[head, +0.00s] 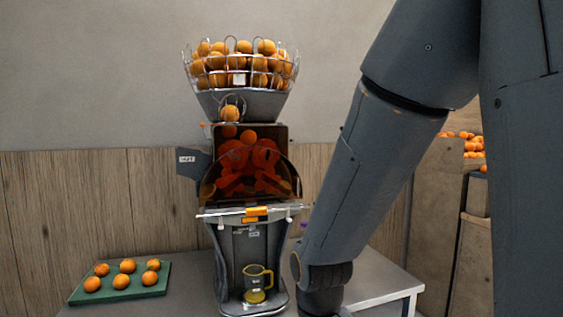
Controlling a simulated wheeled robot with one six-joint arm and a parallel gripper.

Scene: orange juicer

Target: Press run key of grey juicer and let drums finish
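The grey juicer (232,240) stands on a grey table in the middle of the head view. Its wire basket (241,72) on top is full of oranges, and one orange (230,113) sits in the feed below. Behind a dark see-through cover (250,178) are reddish drum shapes; I cannot tell whether they turn. A yellowish jug (257,278) stands in the bay under the cover. An orange-coloured part (256,211) sits on the bar at the cover's lower edge. I cannot make out which part is the run key. My arm comes down at the right; my gripper is not in view.
A green board (122,291) with several oranges lies at the table's left. The table's bare right corner (385,281) shows beside my arm. Brown crates (436,215) with oranges stand at the far right. A wood-panelled wall closes the back.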

